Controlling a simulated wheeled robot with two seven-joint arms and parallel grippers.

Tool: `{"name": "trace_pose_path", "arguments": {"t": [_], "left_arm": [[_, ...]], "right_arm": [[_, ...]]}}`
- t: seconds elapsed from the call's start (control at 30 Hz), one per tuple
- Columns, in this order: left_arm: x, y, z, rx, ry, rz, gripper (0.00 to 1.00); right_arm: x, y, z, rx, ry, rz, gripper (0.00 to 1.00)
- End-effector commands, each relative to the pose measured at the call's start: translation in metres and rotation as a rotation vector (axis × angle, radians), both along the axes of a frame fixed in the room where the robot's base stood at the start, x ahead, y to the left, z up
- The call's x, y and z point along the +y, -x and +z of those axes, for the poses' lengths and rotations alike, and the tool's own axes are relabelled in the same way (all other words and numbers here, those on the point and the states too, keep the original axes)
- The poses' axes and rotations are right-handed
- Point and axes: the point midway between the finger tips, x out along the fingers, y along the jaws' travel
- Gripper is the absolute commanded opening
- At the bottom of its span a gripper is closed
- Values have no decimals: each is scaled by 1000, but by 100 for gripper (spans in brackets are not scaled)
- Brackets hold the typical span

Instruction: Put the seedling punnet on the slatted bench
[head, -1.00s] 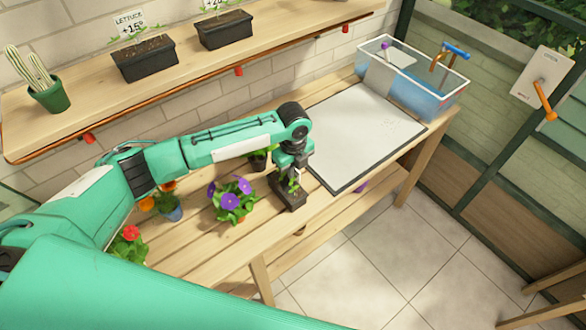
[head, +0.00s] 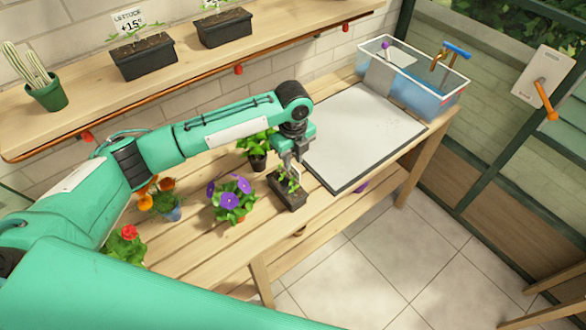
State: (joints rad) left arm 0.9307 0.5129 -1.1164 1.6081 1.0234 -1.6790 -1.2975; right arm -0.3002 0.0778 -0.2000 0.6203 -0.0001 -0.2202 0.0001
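The seedling punnet (head: 290,196), a small dark box with green seedlings, sits upright on the slatted bench (head: 190,240). It stands near the bench's front edge, between the purple flowers and the white board. My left gripper (head: 291,172) points down just above the punnet, its fingers apart at the height of the seedlings. It appears clear of the box, with nothing held. Whether the fingers touch the leaves cannot be told. My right gripper is not in view.
Purple flowers (head: 231,199) stand left of the punnet, and a leafy pot (head: 257,150) behind it. Orange flowers (head: 158,196) and a red flower (head: 125,245) are farther left. A white board (head: 365,135) and a clear water bin (head: 412,82) are right. A shelf (head: 190,72) hangs above.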

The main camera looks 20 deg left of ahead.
Motion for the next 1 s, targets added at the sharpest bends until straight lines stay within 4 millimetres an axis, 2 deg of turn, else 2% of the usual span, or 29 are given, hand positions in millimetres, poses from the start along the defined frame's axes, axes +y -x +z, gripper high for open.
{"name": "trace_pose_path", "arguments": {"t": [0.2,0.4,1.0], "left_arm": [[0,-1,44,-4,0,-1,25],[0,0,64,-1,1,0,25],[0,0,68,1,0,0,25]], "right_arm": [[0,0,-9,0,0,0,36],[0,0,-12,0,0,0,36],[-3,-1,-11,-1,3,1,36]]}}
